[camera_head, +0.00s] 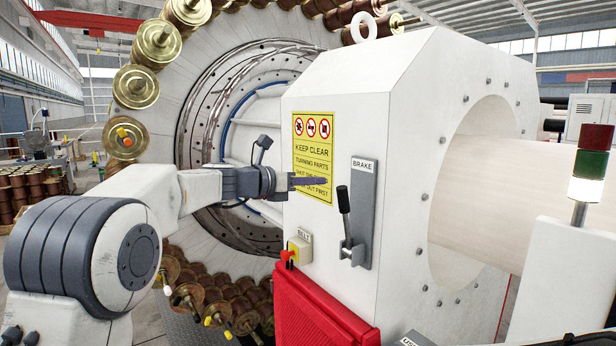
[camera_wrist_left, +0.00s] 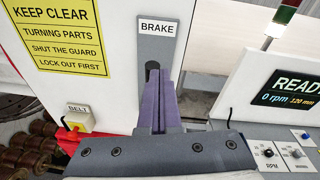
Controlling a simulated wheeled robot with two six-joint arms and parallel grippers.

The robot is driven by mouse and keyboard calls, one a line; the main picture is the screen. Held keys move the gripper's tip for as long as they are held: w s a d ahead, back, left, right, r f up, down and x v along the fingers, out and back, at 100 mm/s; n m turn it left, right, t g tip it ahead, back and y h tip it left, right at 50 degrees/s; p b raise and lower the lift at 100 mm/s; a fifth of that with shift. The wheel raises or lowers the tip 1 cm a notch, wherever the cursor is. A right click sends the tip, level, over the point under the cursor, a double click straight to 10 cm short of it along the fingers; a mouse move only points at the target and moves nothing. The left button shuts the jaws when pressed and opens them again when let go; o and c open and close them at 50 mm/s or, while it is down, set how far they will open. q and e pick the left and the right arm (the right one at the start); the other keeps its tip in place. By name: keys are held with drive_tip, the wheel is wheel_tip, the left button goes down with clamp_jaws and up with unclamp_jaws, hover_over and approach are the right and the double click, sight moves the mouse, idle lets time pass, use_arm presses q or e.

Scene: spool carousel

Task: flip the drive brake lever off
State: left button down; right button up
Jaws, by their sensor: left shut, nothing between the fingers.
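The brake lever (camera_head: 344,203) has a black grip and stands upright, leaning slightly left, on a grey plate (camera_head: 364,190) labelled BRAKE on the white machine housing. My left gripper (camera_head: 325,182) is shut and empty. In the head view its fingertips point right, just left of the grip's top, in front of the yellow sign; I cannot tell whether they touch the lever. In the left wrist view the purple-grey fingers (camera_wrist_left: 165,88) overlap the BRAKE plate (camera_wrist_left: 178,45). A dark rounded shape beside them seems to be the lever's grip, its lower part hidden. My right gripper is not in view.
A yellow KEEP CLEAR sign (camera_head: 317,148) is left of the plate. A yellow BELT box (camera_head: 299,250) with a red knob sits below, above a red guard (camera_head: 315,308). A console screen (camera_wrist_left: 285,90) reads READY and 0 rpm. The spool carousel (camera_head: 190,105) stands behind my arm.

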use_arm(q)
drive_tip(key=r, duration=0.1)
drive_tip(key=s+a+r, duration=0.1)
drive_tip(key=r, duration=0.1)
drive_tip(key=shift+a, duration=0.2)
